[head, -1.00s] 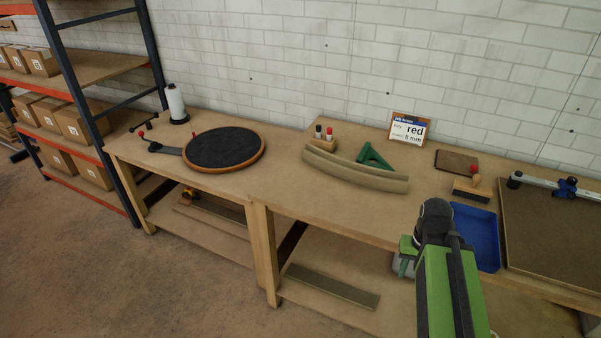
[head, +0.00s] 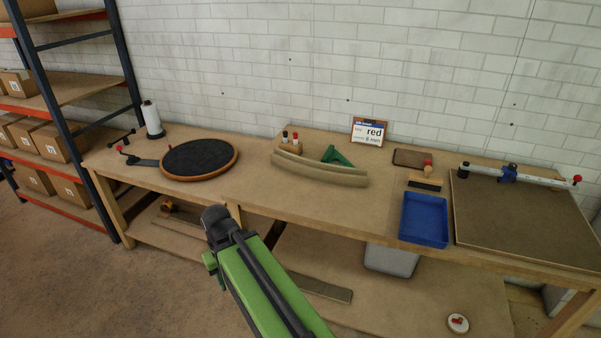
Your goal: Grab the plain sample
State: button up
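I cannot tell for sure which thing is the plain sample; no label marks one. A long curved wooden piece (head: 318,170) lies on the bench, with a green triangular piece (head: 336,156) just behind it. A flat brown board (head: 411,158) lies at the back of the bench, right of the sign. The end of my green and black arm, with my gripper (head: 212,258), is in front of the bench's front edge, at lower centre-left. Its fingers are not clearly visible, and I see nothing held.
The bench (head: 300,215) also bears a black round disc (head: 200,158), a sign reading "red" and "8 mm" (head: 368,132), a blue tray (head: 424,220) and a large board with a rail (head: 525,218). A grey bin (head: 390,261) stands below.

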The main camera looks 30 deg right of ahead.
aim_at(318, 171)
jog(key=z, duration=0.05)
jog(key=i, duration=1.7)
jog(key=u, duration=0.05)
